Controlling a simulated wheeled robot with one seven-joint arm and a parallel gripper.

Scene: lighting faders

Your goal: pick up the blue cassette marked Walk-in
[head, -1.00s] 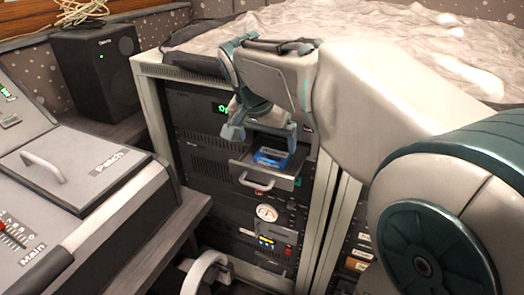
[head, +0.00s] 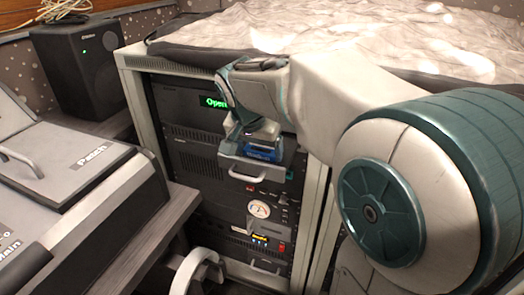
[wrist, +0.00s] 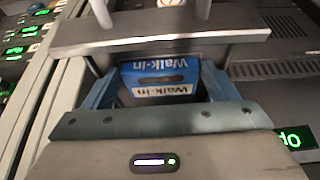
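The blue cassette (head: 262,152) marked Walk-in sits at a small pulled-out drawer (head: 250,172) in the equipment rack. In the wrist view the cassette (wrist: 160,90) lies between the two blue fingers, with its white Walk-in labels and dark window showing. My gripper (head: 256,138) has come down over the drawer, one finger on each side of the cassette. The wrist view shows the gripper (wrist: 160,85) with its fingers very near the cassette's edges. I cannot tell whether they press on it or whether it is clear of the drawer floor.
The drawer's handle (head: 246,177) sticks out in front. A green display (head: 214,102) glows in the rack above. A console (head: 80,180) stands at the left and a black speaker (head: 78,68) behind it. Crumpled pale fabric (head: 330,35) lies above the rack.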

